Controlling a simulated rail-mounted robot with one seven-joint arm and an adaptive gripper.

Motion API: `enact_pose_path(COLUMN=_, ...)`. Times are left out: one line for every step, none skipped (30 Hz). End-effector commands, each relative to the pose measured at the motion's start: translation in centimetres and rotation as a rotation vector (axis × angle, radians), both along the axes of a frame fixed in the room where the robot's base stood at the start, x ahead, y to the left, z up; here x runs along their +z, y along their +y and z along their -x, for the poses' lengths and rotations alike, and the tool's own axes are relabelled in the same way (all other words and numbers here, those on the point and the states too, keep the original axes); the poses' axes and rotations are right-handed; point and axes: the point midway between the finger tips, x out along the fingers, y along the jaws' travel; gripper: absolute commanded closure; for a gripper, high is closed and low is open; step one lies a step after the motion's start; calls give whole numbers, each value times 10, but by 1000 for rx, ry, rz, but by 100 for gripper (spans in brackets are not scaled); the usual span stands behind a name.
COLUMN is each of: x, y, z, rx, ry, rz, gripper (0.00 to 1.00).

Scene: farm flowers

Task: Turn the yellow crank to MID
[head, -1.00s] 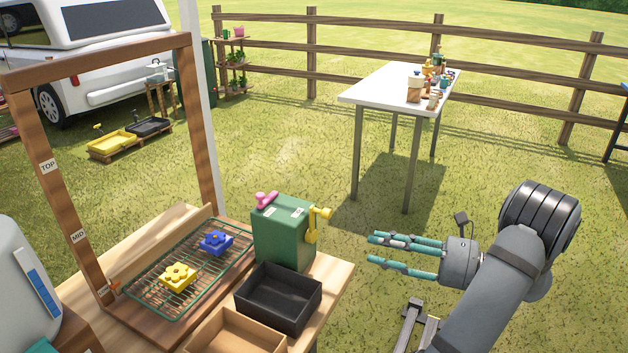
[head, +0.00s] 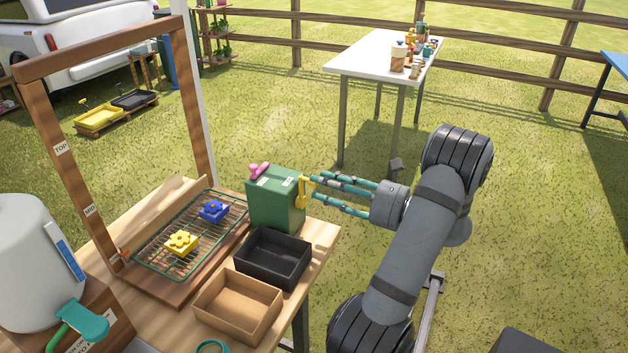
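The yellow crank (head: 303,194) is on the right side of the green box (head: 275,205), which stands on the wooden table. Its arm hangs roughly downward. My gripper (head: 312,188) has come in from the right, its teal fingers pointing left with the tips at the crank. The fingers are spread apart, one higher and one lower. I cannot tell whether they touch the crank. The wooden frame (head: 118,62) at the left carries a TOP label (head: 60,148) and a MID label (head: 90,210). A wire rack (head: 160,256) lies at the frame's foot.
A blue flower piece (head: 213,211) and a yellow one (head: 181,243) sit on the rack. A black tray (head: 272,258) and a brown tray (head: 238,305) stand in front of the green box. A white table (head: 375,62) stands behind.

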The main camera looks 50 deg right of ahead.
Motion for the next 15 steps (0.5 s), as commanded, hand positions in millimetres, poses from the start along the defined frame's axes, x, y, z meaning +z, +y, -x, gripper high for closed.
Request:
enact_pose_path(x=1, y=2, z=-8, rx=4, ry=1, rz=-1, gripper=63)
enact_pose_path(x=1, y=3, z=-12, rx=3, ry=1, rz=-1, gripper=63)
enact_pose_path(x=1, y=3, z=-17, rx=3, ry=1, rz=-1, gripper=63)
enact_pose_path(x=1, y=3, z=-20, rx=2, ry=0, rz=-1, gripper=63)
enact_pose_path(x=0, y=4, z=-22, rx=2, ry=0, rz=-1, gripper=63)
enact_pose_path(x=0, y=4, z=-25, rx=2, ry=0, rz=-1, gripper=63)
enact_pose_path(x=0, y=4, z=-26, rx=1, ry=0, rz=-1, gripper=63)
enact_pose_path(x=0, y=4, z=-27, rx=1, ry=0, rz=-1, gripper=63)
enact_pose_path(x=0, y=4, z=-28, rx=0, ry=0, rz=0, gripper=63)
enact_pose_path(x=0, y=4, z=-28, rx=0, ry=0, rz=0, gripper=63)
enact_pose_path(x=0, y=4, z=-29, rx=0, ry=1, rz=0, gripper=63)
enact_pose_path(x=0, y=4, z=-29, rx=0, ry=1, rz=0, gripper=63)
enact_pose_path(x=0, y=4, z=-29, rx=0, ry=1, rz=0, gripper=63)
enact_pose_path(x=0, y=4, z=-29, rx=0, ry=1, rz=0, gripper=63)
enact_pose_path(x=0, y=4, z=-28, rx=0, ry=1, rz=0, gripper=63)
